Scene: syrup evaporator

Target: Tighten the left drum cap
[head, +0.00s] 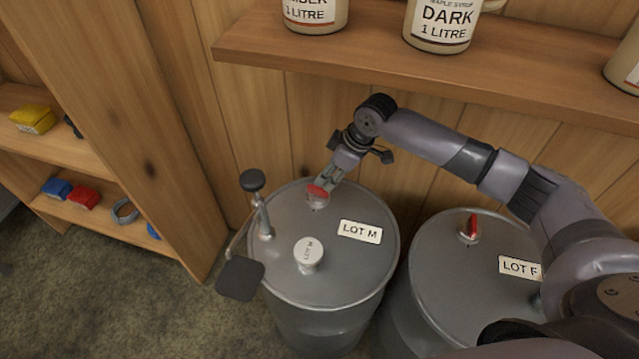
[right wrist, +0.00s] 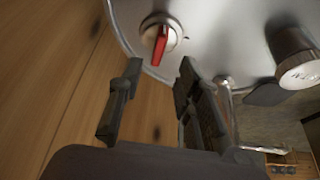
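The left drum (head: 330,275) is a grey metal drum labelled LOT M. Its cap with a red bar handle (head: 318,191) sits near the rim at the back of the lid. In the right wrist view the red handle (right wrist: 159,45) stands on a round, pale cap base. My right gripper (head: 328,181) is just above and behind the handle. In the right wrist view its two dark fingers (right wrist: 160,70) are spread, with the handle's near end in line with the gap. I cannot tell whether they touch it. My left gripper is not in view.
A metal pipe fitting with a black knob (head: 252,180) and a dark flat paddle (head: 240,279) stands at the lid's left. The right drum (head: 470,275) stands close by. A jar shelf (head: 350,50) is above.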

